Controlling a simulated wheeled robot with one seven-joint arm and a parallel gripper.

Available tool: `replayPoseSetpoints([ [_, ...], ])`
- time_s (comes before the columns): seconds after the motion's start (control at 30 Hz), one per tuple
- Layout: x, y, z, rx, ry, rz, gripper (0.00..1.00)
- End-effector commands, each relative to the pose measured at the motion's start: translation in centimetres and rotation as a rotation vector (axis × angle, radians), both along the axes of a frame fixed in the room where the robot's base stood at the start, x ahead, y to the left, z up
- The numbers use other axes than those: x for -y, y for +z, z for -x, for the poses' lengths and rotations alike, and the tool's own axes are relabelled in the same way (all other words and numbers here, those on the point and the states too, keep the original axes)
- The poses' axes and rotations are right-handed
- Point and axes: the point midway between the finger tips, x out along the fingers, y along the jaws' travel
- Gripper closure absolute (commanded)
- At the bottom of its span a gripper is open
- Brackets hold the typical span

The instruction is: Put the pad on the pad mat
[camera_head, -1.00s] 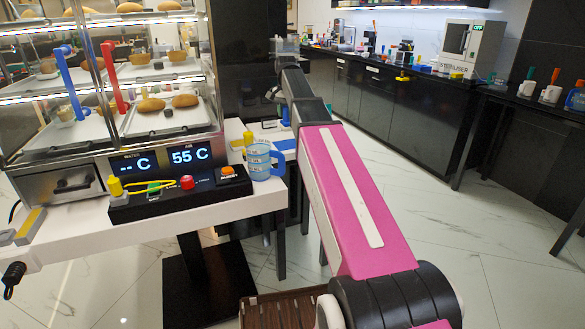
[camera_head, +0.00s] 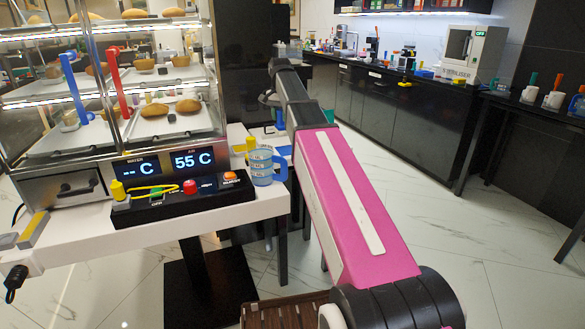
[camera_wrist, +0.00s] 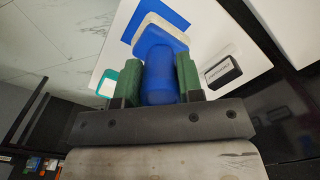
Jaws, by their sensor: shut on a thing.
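In the wrist view my gripper (camera_wrist: 160,66) has its two green fingers shut on the blue handle of the pad (camera_wrist: 157,85). The pad's flat blue and cream end shows just beyond the fingertips. A flat blue surface that looks like the pad mat (camera_wrist: 187,11) lies on the white counter behind it. I cannot tell whether the pad touches it. In the head view my arm hides most of the gripper and the pad.
The lit food warmer (camera_head: 110,90) stands left of my arm. A black-and-white item (camera_wrist: 223,72) lies right of my fingers, a teal one (camera_wrist: 107,84) left.

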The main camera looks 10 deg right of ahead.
Motion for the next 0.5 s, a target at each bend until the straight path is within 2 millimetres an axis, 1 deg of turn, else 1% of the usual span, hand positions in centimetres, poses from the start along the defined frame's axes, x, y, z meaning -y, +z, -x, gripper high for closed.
replayPoseSetpoints([
  [0.03, -1.5, 0.5, 1.1, 0.001, 0.005, 0.0, 1.0],
  [0.1, -3.1, 1.3, 2.1, 0.001, 0.004, 0.0, 1.0],
  [0.2, -4.9, 2.0, 3.2, 0.001, 0.003, 0.0, 1.0],
  [0.27, -5.6, 2.3, 3.7, 0.001, 0.002, 0.0, 1.0],
  [0.37, -6.0, 2.5, 3.9, 0.0, 0.0, 0.0, 1.0],
  [0.43, -5.4, 2.1, 3.6, -0.001, -0.002, 0.0, 1.0],
  [0.5, -4.4, 1.4, 2.9, -0.001, -0.003, 0.0, 1.0],
])
